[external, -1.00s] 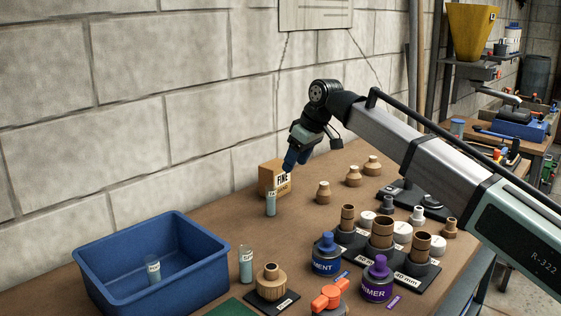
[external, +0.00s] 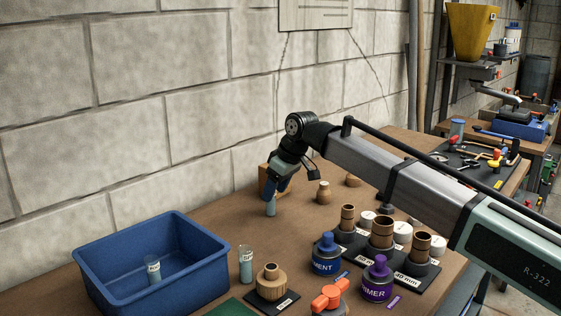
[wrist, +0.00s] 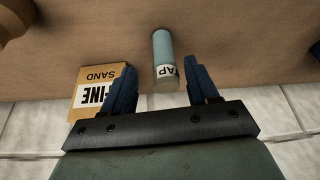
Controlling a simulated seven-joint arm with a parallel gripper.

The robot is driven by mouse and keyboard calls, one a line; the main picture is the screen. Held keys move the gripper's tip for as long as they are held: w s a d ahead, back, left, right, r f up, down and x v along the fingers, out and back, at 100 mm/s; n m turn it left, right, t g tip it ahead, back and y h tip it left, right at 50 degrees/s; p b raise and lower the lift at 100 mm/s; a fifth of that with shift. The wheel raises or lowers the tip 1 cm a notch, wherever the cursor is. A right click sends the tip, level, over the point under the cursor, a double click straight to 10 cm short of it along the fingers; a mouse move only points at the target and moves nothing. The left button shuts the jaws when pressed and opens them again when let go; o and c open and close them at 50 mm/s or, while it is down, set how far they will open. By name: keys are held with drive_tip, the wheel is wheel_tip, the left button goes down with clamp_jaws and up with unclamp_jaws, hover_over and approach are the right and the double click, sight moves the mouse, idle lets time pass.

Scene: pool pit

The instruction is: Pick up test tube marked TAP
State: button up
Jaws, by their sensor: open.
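The test tube marked TAP (wrist: 163,50) stands between my open fingers' reach in the wrist view, with "AP" readable on its white label. It is pale blue-grey. In the external view the same tube (external: 271,208) is upright on the bench, its top partly hidden by my gripper. My gripper (external: 275,189) is open, with blue fingers pointing down at the tube's upper end. In the wrist view my gripper (wrist: 164,84) has one finger on each side of the tube's label end, with gaps showing. I cannot tell whether either finger touches it.
A cardboard FINE SAND box (wrist: 98,92) sits close beside the tube. A blue bin (external: 185,285) holds one tube (external: 153,270), and another tube (external: 246,264) stands beside it. Wooden fittings (external: 323,193) and bottles (external: 326,258) occupy the right. Bench between tubes is clear.

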drive_tip(key=shift+s+a+x, duration=0.1)
drive_tip(key=shift+x, duration=1.2)
drive_tip(key=shift+s+a+x, duration=0.1)
drive_tip(key=shift+x, duration=1.15)
drive_tip(key=c, duration=1)
drive_tip(key=shift+r, duration=0.15)
